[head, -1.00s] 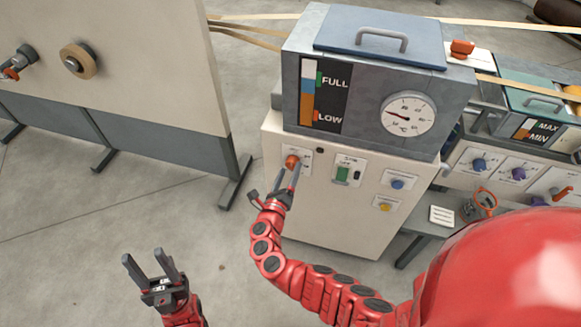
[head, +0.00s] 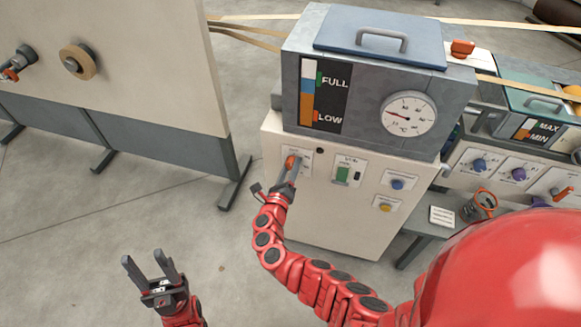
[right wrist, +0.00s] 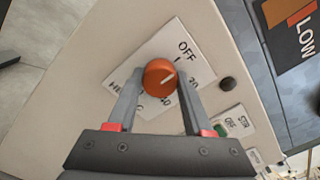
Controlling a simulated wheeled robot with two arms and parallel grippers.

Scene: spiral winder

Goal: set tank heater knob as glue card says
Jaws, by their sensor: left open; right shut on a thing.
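The orange tank heater knob (head: 291,162) is on a white label plate at the upper left of the cream cabinet front. In the right wrist view the knob (right wrist: 160,78) has a white line slanting up and right, between the OFF and 20 marks. My right gripper (head: 290,166) is shut on the knob, one finger on each side; its fingers hide part of the plate's lower numbers. My left gripper (head: 143,258) is open and empty, low over the floor at left. A small white card (head: 441,216) lies on the grey bench; its writing is too small to read.
The grey glue tank (head: 362,100) above has a FULL/LOW strip and a round °C dial (head: 408,114). A green switch (head: 342,174), blue knob (head: 397,184) and yellow knob (head: 385,207) sit right of the heater knob. An orange-rimmed pot (head: 481,204) stands beside the card.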

